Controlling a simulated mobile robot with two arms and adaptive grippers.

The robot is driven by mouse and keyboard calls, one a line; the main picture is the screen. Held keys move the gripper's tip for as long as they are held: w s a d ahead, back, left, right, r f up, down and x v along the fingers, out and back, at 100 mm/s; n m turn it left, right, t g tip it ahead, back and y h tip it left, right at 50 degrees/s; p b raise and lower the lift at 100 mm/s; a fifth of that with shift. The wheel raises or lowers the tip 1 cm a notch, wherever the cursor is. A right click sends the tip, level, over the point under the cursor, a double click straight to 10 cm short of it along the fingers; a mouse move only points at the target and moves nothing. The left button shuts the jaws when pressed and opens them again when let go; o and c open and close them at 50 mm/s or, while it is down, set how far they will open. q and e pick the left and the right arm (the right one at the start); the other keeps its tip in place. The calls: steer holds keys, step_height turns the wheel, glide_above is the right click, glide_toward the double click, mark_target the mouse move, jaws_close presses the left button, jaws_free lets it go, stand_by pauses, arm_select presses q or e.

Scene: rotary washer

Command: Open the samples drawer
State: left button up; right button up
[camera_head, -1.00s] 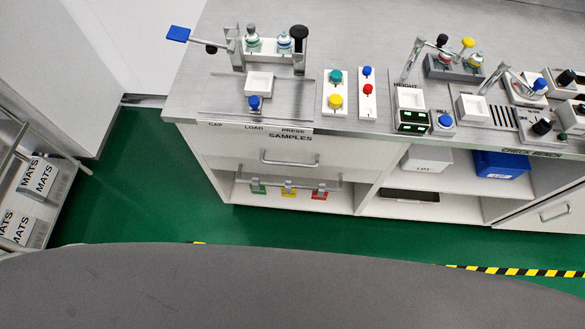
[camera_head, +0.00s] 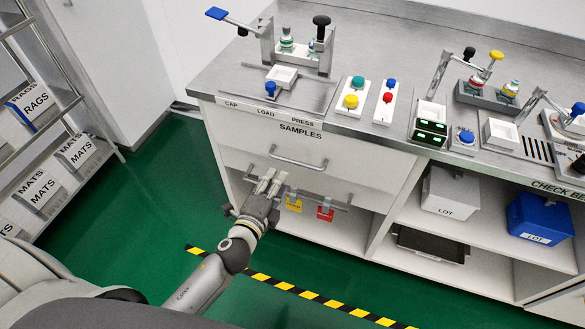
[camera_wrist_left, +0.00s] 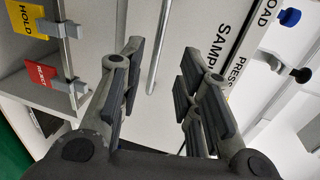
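The samples drawer (camera_head: 350,170) is a white front below the "SAMPLES" label on the bench edge. It looks shut, flush with the cabinet. Its grey bar handle (camera_head: 298,162) runs across the front. My left gripper (camera_head: 270,176) is in front of the cabinet, just below the handle's left end. In the left wrist view, the gripper (camera_wrist_left: 158,75) is open and empty. The handle (camera_wrist_left: 160,45) shows ahead, in the gap between the fingers and apart from them. The drawer front (camera_wrist_left: 125,25) fills the middle background. My right gripper is not in view.
A rail below the drawer carries a yellow "HOLD" tag (camera_wrist_left: 27,20) and a red tag (camera_head: 326,213), close to my left gripper. Bench-top fixtures stand above. A shelf rack (camera_head: 75,150) is at the left. Green floor (camera_head: 150,215) is open before the cabinet.

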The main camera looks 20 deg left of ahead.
mark_target(289, 161)
arm_select(q)
steer(key=x, duration=1)
steer(key=shift+w, duration=0.2)
jaws_close()
steer(key=shift+a, duration=0.1)
